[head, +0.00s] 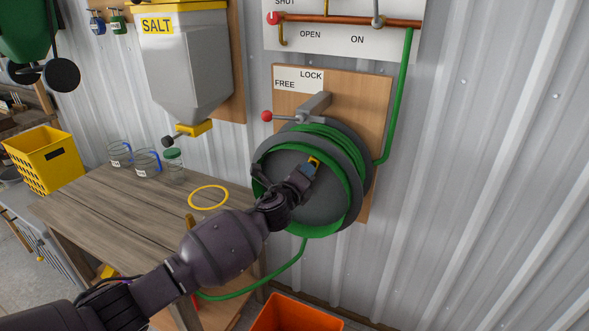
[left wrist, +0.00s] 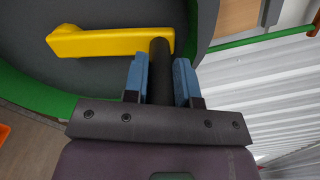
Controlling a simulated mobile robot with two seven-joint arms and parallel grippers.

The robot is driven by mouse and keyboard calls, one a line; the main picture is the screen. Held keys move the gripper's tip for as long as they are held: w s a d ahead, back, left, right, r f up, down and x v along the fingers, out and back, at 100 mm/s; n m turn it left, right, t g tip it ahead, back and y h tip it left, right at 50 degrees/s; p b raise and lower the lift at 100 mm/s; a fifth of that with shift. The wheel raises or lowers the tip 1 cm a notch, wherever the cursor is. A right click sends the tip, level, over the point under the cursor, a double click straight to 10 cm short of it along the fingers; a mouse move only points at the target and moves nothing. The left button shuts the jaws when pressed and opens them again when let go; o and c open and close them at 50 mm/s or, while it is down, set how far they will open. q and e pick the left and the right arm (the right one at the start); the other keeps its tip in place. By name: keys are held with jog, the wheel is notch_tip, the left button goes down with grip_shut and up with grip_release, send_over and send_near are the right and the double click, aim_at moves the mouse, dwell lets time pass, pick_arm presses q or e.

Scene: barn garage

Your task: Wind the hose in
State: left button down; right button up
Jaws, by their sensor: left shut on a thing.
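The hose reel (head: 322,203) is a grey drum mounted on a wooden board on the wall, with green hose (head: 339,141) wound on it. My left gripper (head: 311,170) is at the front of the drum. In the left wrist view, its blue fingers (left wrist: 162,82) are shut on the dark grip (left wrist: 160,62) of the yellow crank (left wrist: 98,43). The free hose (head: 262,283) hangs from the reel and runs down left below the bench. A red-knobbed lever (head: 267,116) sits by the FREE and LOCK labels, its knob toward the left. My right gripper is out of view.
A wooden bench (head: 116,214) stands at the left with a yellow ring (head: 208,197) and several jars. A grey SALT hopper (head: 186,70) hangs above it. An orange bin (head: 292,315) stands on the floor below the reel. The wall to the right is bare.

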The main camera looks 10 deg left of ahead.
pick_arm(q)
jog(key=shift+s+d+m, duration=0.15)
jog(key=shift+d+m, duration=0.25)
jog(key=shift+s+d+f, duration=0.25)
jog(key=shift+d+f, duration=0.2)
jog(key=shift+d, duration=0.15)
jog(key=c, duration=0.9)
grip_release()
jog(key=shift+v, duration=5.4)
